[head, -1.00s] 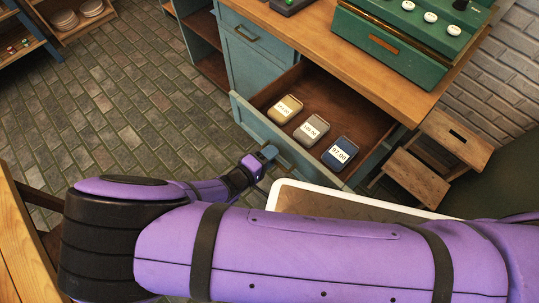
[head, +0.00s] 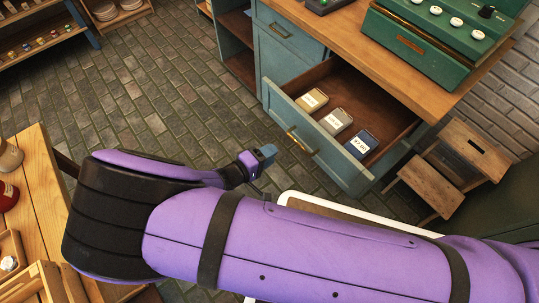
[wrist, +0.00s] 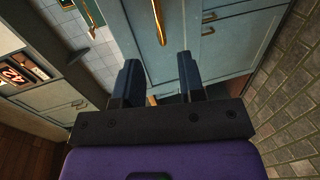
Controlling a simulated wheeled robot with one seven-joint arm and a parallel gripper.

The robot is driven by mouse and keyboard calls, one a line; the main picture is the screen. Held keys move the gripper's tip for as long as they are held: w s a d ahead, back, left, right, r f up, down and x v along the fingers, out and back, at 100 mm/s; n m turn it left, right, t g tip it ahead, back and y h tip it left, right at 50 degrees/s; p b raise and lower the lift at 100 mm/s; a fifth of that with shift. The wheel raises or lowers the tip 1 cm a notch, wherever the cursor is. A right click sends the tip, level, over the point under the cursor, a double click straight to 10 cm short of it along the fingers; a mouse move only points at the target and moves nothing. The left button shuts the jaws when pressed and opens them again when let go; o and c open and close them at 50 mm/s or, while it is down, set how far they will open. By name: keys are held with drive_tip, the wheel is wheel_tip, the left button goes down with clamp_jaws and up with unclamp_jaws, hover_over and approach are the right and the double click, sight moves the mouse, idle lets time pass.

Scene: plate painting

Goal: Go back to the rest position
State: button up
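My gripper (wrist: 161,78) is in the wrist view with its two dark fingers apart and nothing between them, so it is open and empty. In the head view my gripper (head: 266,155) is at the end of my purple arm, left of an open drawer (head: 292,122) and apart from its brass handle (head: 303,141). In the wrist view a blue-grey cabinet front with a brass handle (wrist: 158,20) lies beyond the fingers.
The drawer holds a yellow (head: 311,101), a grey (head: 335,122) and a blue labelled block (head: 361,144). A green machine (head: 428,45) stands on the wooden counter. A wooden step stool (head: 455,170) is at right, a wooden table (head: 40,200) at left.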

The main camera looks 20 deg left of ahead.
idle(0.4)
drive_tip(key=w+d+r+m+g, duration=0.2)
drive_tip(key=w+d+r+g, duration=0.25)
drive_tip(key=r, duration=0.45)
drive_tip(key=w+d+r+m+g+y, duration=0.1)
drive_tip(key=w+d+r+m+g, duration=0.25)
drive_tip(key=d+r, duration=0.4)
drive_tip(key=w+d+r+m+g, duration=0.1)
drive_tip(key=w+d+r+g, duration=0.25)
drive_tip(key=r, duration=0.75)
drive_tip(key=d+r+m+y, duration=0.2)
drive_tip(key=d+r+y, duration=0.2)
drive_tip(key=d+r, duration=0.8)
drive_tip(key=s+d+r+m+t+y, duration=0.3)
drive_tip(key=s+d+r, duration=0.9)
drive_tip(key=s+d, duration=0.4)
drive_tip(key=shift+s+r+t, duration=0.35)
drive_tip(key=shift+t, duration=0.1)
